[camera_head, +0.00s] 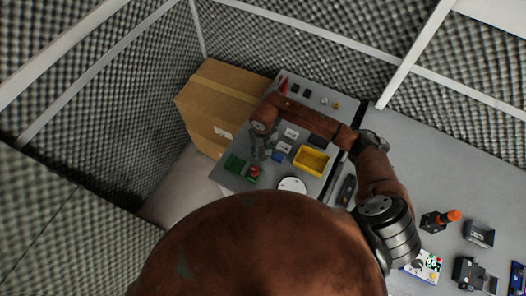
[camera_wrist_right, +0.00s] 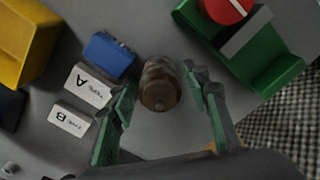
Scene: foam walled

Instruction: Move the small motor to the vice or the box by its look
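The small motor (camera_wrist_right: 160,86) is a brown, rusty-looking cylinder on the grey table, between the fingertips of my right gripper (camera_wrist_right: 162,88). The green fingers stand on either side of it with what look like narrow gaps; the gripper looks open. In the head view my right gripper (camera_head: 260,150) points down at the table, and I cannot make out the motor there. The green vice (camera_wrist_right: 268,62) with a red round part is just right of the gripper; it also shows in the head view (camera_head: 236,165). The yellow box (camera_wrist_right: 22,38) is at upper left, also in the head view (camera_head: 311,161). My left gripper is out of view.
A blue block (camera_wrist_right: 108,56) and white cards marked A (camera_wrist_right: 88,86) and B (camera_wrist_right: 70,119) lie left of the motor. A white disc (camera_head: 292,185) is near the front. A large cardboard box (camera_head: 215,100) stands beyond the table. A second table holds several parts.

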